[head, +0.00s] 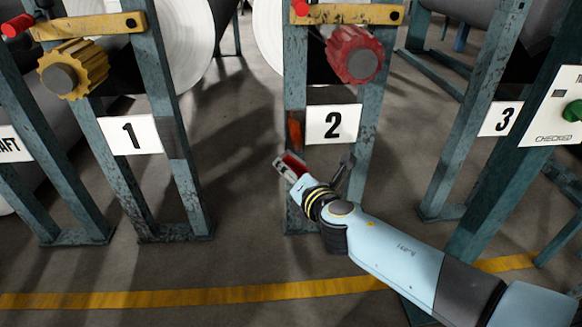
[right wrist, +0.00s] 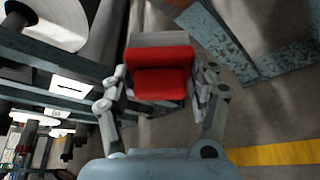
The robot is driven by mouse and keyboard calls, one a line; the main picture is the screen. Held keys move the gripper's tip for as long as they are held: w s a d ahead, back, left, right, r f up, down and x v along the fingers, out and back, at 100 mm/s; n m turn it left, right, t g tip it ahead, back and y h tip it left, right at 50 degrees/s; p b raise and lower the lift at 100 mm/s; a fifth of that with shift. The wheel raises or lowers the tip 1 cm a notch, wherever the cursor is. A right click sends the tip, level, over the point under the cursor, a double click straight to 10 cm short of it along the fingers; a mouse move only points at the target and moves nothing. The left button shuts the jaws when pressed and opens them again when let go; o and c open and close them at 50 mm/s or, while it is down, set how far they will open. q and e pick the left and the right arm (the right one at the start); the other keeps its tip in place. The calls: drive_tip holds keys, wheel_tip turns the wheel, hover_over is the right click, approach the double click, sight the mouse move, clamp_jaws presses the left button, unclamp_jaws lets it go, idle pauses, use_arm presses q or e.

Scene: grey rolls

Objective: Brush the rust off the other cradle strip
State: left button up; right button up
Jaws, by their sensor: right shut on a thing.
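My right gripper (head: 316,174) is shut on a brush with a red body (right wrist: 160,84) and a grey face; the brush also shows in the head view (head: 294,163). The gripper is in front of the stand marked 2, low on its left post (head: 294,90). An orange-brown rust patch (head: 295,130) is on that post, just above the brush. I cannot tell whether the brush touches the post. On the right post of stand 1, a dark grey strip (head: 174,138) shows no orange. My left gripper is not in view.
Number plate 2 (head: 333,124) is right beside the rust patch. A red knob wheel (head: 354,54) sits above it, and a yellow one (head: 74,68) is on stand 1. Stand 3 (head: 470,120) is at the right. The floor between the stands is clear, with a yellow line (head: 200,297).

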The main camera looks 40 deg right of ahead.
drive_tip(key=shift+w+d, duration=0.2)
drive_tip(key=shift+w, duration=0.4)
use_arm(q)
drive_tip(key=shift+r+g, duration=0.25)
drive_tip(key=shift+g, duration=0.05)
use_arm(e)
drive_tip(key=shift+w+d, duration=0.65)
drive_tip(key=shift+w, duration=0.35)
drive_tip(key=shift+w+d, duration=0.65)
drive_tip(key=shift+w, duration=0.35)
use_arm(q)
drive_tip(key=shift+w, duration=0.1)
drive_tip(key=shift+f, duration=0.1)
use_arm(e)
drive_tip(key=shift+w+d, duration=0.5)
drive_tip(key=shift+w, duration=0.35)
